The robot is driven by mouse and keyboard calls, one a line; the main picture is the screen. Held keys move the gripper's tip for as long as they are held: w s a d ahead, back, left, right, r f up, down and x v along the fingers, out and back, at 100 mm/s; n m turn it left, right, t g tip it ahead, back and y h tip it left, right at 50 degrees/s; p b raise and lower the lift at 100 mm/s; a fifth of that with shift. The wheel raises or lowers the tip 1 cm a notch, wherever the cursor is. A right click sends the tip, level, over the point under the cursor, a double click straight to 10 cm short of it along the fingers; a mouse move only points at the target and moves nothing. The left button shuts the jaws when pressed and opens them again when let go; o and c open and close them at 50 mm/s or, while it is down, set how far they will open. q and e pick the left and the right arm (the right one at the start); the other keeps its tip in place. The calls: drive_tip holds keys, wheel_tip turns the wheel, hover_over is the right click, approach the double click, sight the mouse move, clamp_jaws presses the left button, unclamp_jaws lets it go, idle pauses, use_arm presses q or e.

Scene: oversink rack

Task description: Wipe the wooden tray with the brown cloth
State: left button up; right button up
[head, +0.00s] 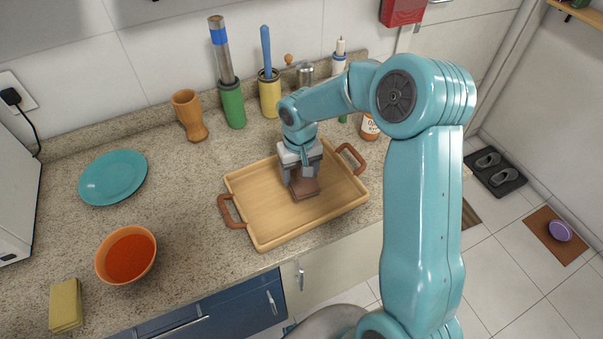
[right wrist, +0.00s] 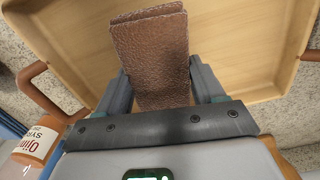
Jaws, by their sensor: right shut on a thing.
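The wooden tray (head: 270,217) lies on the granite counter, with a brown handle at each end. Its bare floor also shows in the right wrist view (right wrist: 230,45). My right gripper (head: 301,180) is over the middle of the tray and is shut on the brown cloth (head: 305,189). In the right wrist view the folded cloth (right wrist: 152,55) sticks out from between the two fingers. The cloth is low at the tray floor; I cannot tell for sure whether it touches. My left gripper is not in view.
An orange bowl (head: 126,254) with red contents, a teal plate (head: 113,178) and a yellow sponge (head: 66,305) are left of the tray. A wooden cup (head: 189,115), green holder (head: 232,106) and yellow holder (head: 269,95) stand behind. A labelled jar (head: 370,127) stands near the tray's far right corner.

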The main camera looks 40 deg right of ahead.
sight(299, 174)
wheel_tip(299, 174, up, 3)
drive_tip(key=shift+d+f+p, duration=0.1)
drive_tip(key=shift+f+p, duration=0.1)
drive_tip(key=shift+p, duration=0.55)
drive_tip(key=shift+r+p, duration=0.5)
drive_tip(key=shift+r, duration=0.65)
drive_tip(key=shift+r+p, duration=0.2)
drive_tip(key=shift+p, duration=0.1)
drive_tip(key=shift+s, duration=0.1)
